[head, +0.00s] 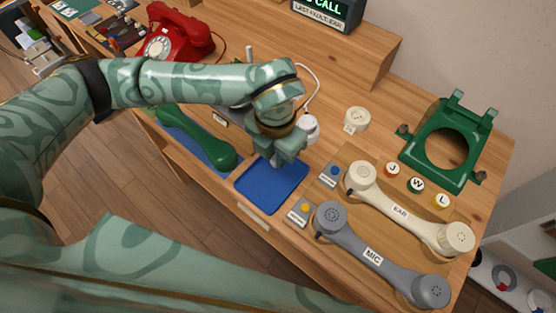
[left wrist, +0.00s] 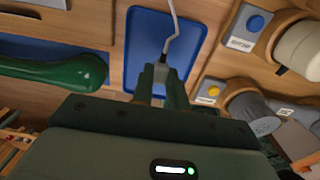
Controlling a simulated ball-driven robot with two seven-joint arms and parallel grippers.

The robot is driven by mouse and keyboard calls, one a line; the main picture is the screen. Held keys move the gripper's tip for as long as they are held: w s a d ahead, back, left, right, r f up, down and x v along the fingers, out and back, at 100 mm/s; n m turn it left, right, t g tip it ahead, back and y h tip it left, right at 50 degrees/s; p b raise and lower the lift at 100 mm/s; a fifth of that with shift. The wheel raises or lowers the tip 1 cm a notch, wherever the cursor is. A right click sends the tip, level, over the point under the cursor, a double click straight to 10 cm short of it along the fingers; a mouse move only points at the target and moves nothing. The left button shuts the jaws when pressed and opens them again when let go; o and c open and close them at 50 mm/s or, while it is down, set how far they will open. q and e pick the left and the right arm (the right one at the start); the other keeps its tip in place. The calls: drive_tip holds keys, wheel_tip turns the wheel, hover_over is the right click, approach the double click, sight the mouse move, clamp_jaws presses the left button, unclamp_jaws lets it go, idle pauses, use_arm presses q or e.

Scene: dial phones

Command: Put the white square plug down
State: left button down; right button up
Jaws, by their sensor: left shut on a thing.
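My left gripper (head: 281,160) points down over the near part of the table, just above the upper end of a blue mat (head: 268,190). In the left wrist view, the left gripper (left wrist: 160,92) is shut on the white plug (left wrist: 160,73), which looks pale grey there. A white cord runs from the plug across the blue mat (left wrist: 140,45). In the head view the gripper hides the plug, and a white cord (head: 316,80) shows behind the hand. I cannot tell whether the plug touches the mat. My right gripper is not in view.
A green handset (head: 195,137) lies left of the mat. A cream handset (head: 400,210) and a grey handset (head: 375,262) lie to the right, near blue and yellow buttons. A red dial phone (head: 175,38) and a green phone frame (head: 447,145) stand further off.

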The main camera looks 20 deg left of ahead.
use_arm(q)
drive_tip(key=f, duration=0.2)
drive_tip(key=f+b, duration=0.1)
drive_tip(key=f, duration=0.1)
drive_tip(key=shift+w+d+b, duration=0.1)
drive_tip(key=shift+w+b, duration=0.1)
drive_tip(key=shift+b, duration=0.1)
drive_tip(key=shift+r, duration=0.2)
drive_tip(key=shift+f, duration=0.15)
drive_tip(key=c, duration=1.4)
unclamp_jaws()
wheel_tip(320, 180, up, 12)
drive_tip(key=p, duration=0.4)
drive_tip(key=shift+r, duration=0.2)
drive_tip(key=shift+f, duration=0.1)
